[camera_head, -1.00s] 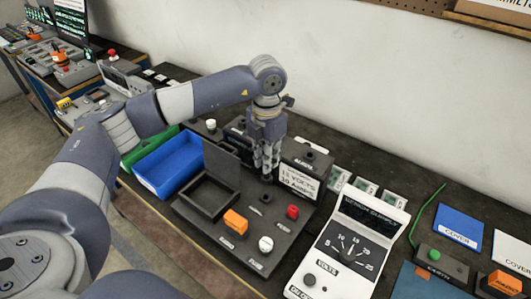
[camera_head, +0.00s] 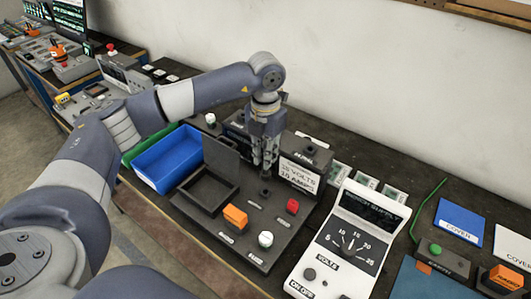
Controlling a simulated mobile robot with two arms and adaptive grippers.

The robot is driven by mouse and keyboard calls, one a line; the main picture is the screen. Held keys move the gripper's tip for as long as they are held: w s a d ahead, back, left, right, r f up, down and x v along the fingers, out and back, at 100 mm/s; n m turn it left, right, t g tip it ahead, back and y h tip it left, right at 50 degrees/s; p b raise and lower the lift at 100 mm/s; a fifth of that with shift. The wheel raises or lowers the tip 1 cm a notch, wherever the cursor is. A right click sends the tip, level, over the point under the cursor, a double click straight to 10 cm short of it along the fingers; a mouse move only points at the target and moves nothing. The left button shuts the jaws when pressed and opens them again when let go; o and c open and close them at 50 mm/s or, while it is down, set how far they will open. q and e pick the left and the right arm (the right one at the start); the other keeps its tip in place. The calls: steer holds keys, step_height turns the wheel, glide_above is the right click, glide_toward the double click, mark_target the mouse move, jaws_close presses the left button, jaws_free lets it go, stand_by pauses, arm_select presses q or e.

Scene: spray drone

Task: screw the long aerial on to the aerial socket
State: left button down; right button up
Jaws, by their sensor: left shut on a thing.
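My left gripper (camera_head: 264,170) points straight down over the black panel (camera_head: 262,250), behind a small dark round fitting. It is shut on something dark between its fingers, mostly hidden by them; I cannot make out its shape. A black box (camera_head: 316,161) stands just right of the gripper, with a round dark fitting on top and a white label about volts and amps. Small lettering there is too blurred to read surely. No long aerial shows clearly, and I cannot tell which fitting is the aerial socket. My right gripper is not in view.
A black open tray (camera_head: 203,207) with a raised lid and a blue bin (camera_head: 160,170) stand left of the gripper. The panel carries an orange block (camera_head: 235,216), a red knob (camera_head: 292,206) and a white knob (camera_head: 265,239).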

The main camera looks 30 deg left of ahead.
arm_select(q)
steer(key=shift+f+b, duration=1.4)
steer(key=shift+f, duration=0.8)
steer(key=shift+b, duration=0.35)
steer(key=shift+f, duration=0.15)
steer(key=shift+f+b, duration=0.35)
steer(key=shift+b, duration=0.05)
steer(key=shift+f+b, duration=0.4)
steer(key=shift+f, duration=0.1)
steer(key=c, duration=1.5)
jaws_free()
steer(key=shift+r, duration=0.15)
